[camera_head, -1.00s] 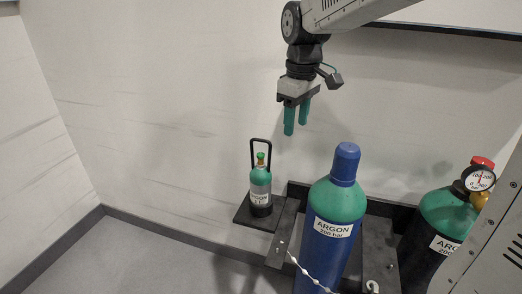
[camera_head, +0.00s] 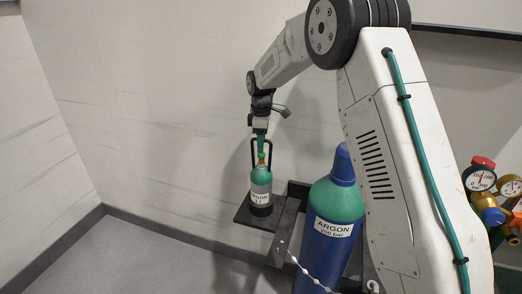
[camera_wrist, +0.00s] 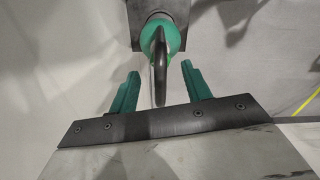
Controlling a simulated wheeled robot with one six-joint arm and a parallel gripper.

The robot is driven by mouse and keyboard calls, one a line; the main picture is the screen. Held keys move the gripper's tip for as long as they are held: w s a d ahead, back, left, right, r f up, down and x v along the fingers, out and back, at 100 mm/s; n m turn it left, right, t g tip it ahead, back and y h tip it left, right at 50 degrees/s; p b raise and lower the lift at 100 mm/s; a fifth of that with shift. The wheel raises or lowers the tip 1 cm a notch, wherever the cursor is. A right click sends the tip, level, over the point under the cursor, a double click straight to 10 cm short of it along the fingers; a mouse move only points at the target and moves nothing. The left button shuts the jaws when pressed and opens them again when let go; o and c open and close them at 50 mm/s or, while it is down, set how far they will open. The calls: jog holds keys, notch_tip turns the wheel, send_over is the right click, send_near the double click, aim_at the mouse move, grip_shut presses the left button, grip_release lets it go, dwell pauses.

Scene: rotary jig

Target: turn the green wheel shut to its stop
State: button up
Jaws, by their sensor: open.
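A small argon bottle (camera_head: 260,186) with a green shoulder and a brass valve stands upright on a dark shelf. A black loop handle (camera_head: 271,156) rises over its valve. My gripper (camera_head: 261,149) points down at the valve top, inside or in front of the loop; I cannot tell which. The green wheel seen there earlier is hidden by or blends with my green fingers. In the wrist view my gripper (camera_wrist: 160,75) is open, fingers apart. The black handle (camera_wrist: 158,65) and green bottle shoulder (camera_wrist: 174,38) show beyond the gap. Contact with the wheel cannot be told.
A large blue argon cylinder (camera_head: 331,232) with a green shoulder and blue cap stands right of the shelf (camera_head: 255,219). A gauge (camera_head: 480,179) and brass-coloured fittings are at far right, partly behind my arm. A white chain (camera_head: 312,279) hangs in front. The left floor is clear.

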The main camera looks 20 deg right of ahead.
aim_at(261, 155)
jog(key=shift+f, duration=1.85)
jog(key=c, duration=1)
jog(key=shift+m, duration=1.4)
jog(key=o, duration=1)
jog(key=shift+r, duration=0.15)
